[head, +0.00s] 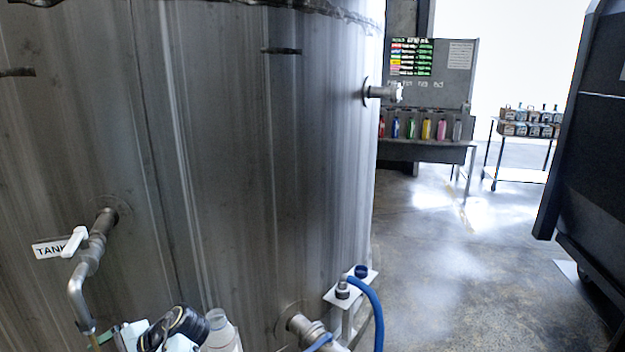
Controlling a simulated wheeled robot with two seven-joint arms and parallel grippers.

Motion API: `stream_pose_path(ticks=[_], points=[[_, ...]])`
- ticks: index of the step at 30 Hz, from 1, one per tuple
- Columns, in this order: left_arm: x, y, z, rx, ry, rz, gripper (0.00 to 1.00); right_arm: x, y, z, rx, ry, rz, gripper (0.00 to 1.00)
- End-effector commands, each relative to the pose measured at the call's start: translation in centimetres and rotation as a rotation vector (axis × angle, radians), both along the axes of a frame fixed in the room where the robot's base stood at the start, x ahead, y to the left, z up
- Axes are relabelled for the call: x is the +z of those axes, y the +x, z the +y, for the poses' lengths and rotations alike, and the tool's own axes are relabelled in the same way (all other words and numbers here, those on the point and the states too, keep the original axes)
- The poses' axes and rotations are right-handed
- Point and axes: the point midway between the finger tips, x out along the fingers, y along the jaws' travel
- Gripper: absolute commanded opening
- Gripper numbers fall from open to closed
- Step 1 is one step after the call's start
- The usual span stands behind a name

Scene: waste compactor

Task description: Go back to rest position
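What looks like part of my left gripper or wrist (172,330), black and pale, shows at the bottom edge, left of centre. Its fingers are cut off or hidden, so I cannot tell whether it is open or shut. A translucent whitish bottle (221,335) is just right of it, cut off by the bottom edge. I cannot tell whether the two touch. My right gripper is not in view.
A large steel tank (230,150) fills the left, with a tap (76,240) and lower outlet (305,328). A blue hose (372,305) stands beside it. A dark machine (590,140) is at right. Open floor (460,260) lies between, with a bottle rack (425,130) behind.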

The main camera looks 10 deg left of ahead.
Motion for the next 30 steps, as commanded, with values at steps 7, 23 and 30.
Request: stream_pose_path(ticks=[7,23,30], points=[[-5.3,-4.7,-6.8,-0.121,-0.204,-0.399,1.0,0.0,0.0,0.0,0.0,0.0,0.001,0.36],[-5.1,-13.3,-22.8,-0.102,-0.786,-0.724,1.0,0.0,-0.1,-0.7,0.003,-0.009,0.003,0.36],[-3.9,-16.1,-27.2,-0.044,-0.961,-0.758,1.0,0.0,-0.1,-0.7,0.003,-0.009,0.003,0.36]])
